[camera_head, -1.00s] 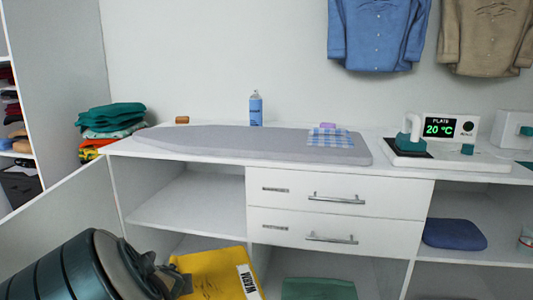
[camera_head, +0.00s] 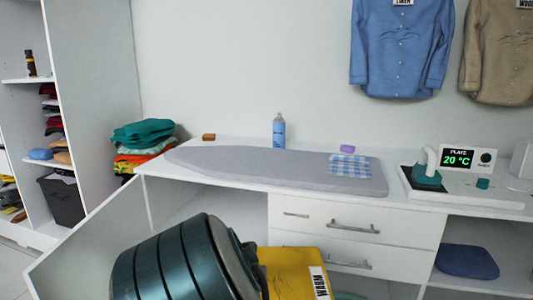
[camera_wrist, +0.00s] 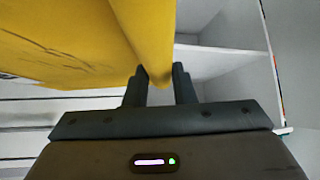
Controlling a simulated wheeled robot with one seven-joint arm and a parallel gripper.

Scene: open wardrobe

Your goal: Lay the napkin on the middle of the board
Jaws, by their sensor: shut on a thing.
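The ironing board (camera_head: 245,163) is a long grey padded board lying flat on the white counter, its narrow end to the left. A blue-and-white checked cloth (camera_head: 349,166) lies flat on its right part. My gripper (camera_wrist: 160,82) is shut on the edge of a yellow cloth (camera_head: 290,273) with a white tag, which also shows in the wrist view (camera_wrist: 95,40). The cloth hangs from the fingers in front of the counter, below board height. I cannot tell which cloth is the napkin. My arm hides part of the counter's front.
Folded clothes (camera_head: 143,142) are stacked at the left. The board's left and middle are bare.

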